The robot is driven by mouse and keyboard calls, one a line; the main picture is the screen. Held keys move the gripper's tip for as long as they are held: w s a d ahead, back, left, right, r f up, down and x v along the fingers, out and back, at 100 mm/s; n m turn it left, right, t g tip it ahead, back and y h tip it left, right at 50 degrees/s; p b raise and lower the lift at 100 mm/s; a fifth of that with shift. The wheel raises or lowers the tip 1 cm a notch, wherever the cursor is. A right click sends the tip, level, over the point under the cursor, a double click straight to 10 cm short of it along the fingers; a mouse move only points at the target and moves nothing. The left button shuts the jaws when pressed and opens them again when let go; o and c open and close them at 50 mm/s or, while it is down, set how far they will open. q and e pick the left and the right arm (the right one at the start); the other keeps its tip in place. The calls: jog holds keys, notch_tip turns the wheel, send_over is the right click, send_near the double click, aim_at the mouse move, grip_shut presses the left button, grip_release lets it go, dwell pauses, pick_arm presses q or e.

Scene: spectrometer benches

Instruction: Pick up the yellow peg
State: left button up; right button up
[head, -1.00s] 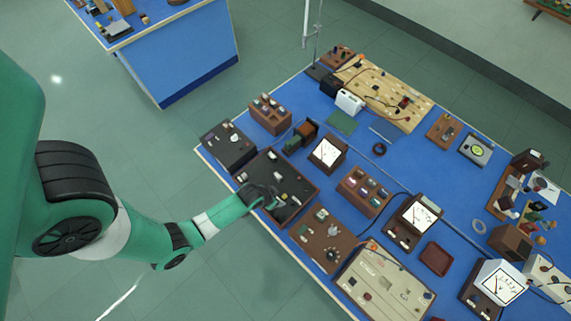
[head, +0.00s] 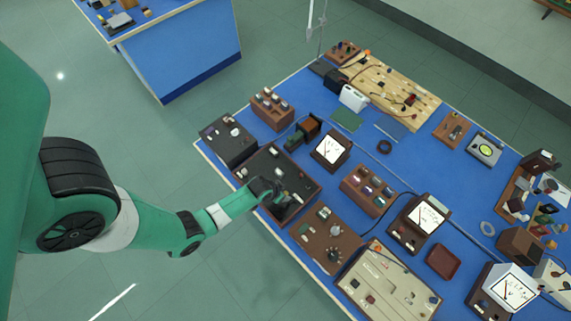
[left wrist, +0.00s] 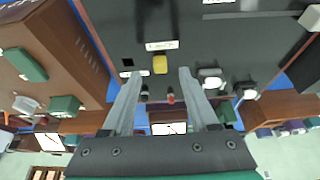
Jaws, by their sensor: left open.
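The yellow peg (left wrist: 160,64) shows in the left wrist view as a small yellow block on a dark panel, just beyond and between my fingertips. I cannot make it out in the head view. My left gripper (left wrist: 160,73) is open, with one finger on each side of the line to the peg and nothing between them. In the head view my left gripper (head: 272,192) is over the black panel box (head: 296,178) at the bench's near left edge. Whether the fingers touch the panel cannot be told. My right gripper is not in view.
Beside the panel are a dark control box (head: 228,140), a brown box with knobs (head: 326,238) and a meter (head: 331,149). In the left wrist view, small knobs and a red-tipped piece (left wrist: 171,96) sit close to the fingers.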

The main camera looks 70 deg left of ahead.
aim_at(286, 193)
pick_arm(q)
jog(key=b+x, duration=0.1)
jog(key=x, duration=0.2)
jog(key=shift+w+a+f, duration=0.2)
jog(key=shift+w+f, duration=0.05)
grip_shut()
